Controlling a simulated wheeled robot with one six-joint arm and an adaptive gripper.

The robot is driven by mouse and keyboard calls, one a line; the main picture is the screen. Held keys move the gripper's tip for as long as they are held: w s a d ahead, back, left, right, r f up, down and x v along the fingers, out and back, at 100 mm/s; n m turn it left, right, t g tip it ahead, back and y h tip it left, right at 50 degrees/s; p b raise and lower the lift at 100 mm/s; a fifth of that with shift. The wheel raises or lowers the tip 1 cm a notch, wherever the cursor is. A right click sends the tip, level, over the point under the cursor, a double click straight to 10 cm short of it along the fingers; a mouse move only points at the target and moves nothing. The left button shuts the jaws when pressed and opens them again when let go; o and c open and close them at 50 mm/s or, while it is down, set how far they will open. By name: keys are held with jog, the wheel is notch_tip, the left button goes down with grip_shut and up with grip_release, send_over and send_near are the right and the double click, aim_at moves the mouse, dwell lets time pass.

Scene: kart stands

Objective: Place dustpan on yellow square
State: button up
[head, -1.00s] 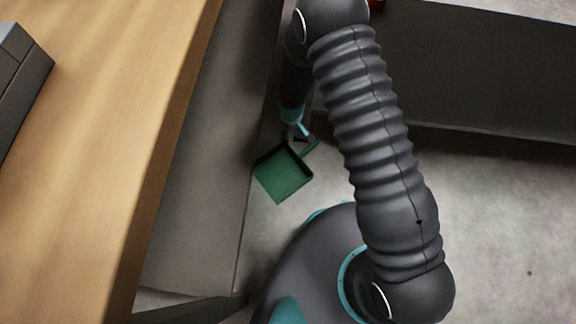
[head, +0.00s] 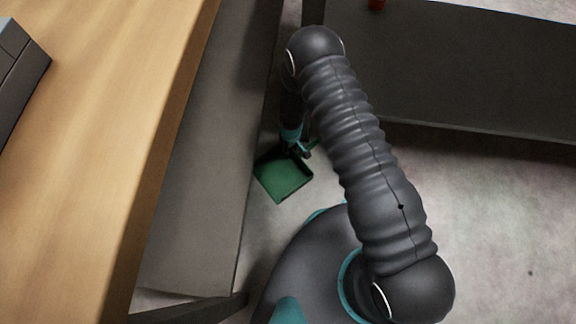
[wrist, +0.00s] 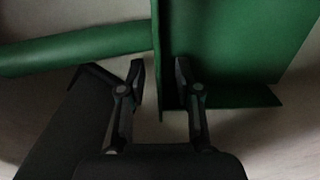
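The green dustpan (head: 285,178) lies on the floor beside the dark bench, its handle pointing up and right, partly behind my arm. In the wrist view the dustpan's pan (wrist: 230,45) fills the upper right and its round handle (wrist: 80,48) runs to the left. My gripper (head: 302,150) is down at the dustpan's back edge near the handle. In the wrist view my gripper (wrist: 160,80) is open, with one fingertip on each side of the pan's back wall; whether either touches is unclear. No yellow square is in view.
A wooden tabletop (head: 95,110) fills the left, with a dark grey box (head: 20,65) on it. A long grey bench or shelf (head: 205,170) runs beside it. A dark surface (head: 450,70) spans the upper right. The floor at lower right (head: 500,220) is clear.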

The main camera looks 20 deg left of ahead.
jog(key=shift+f, duration=0.45)
grip_shut()
jog(key=shift+r, duration=0.15)
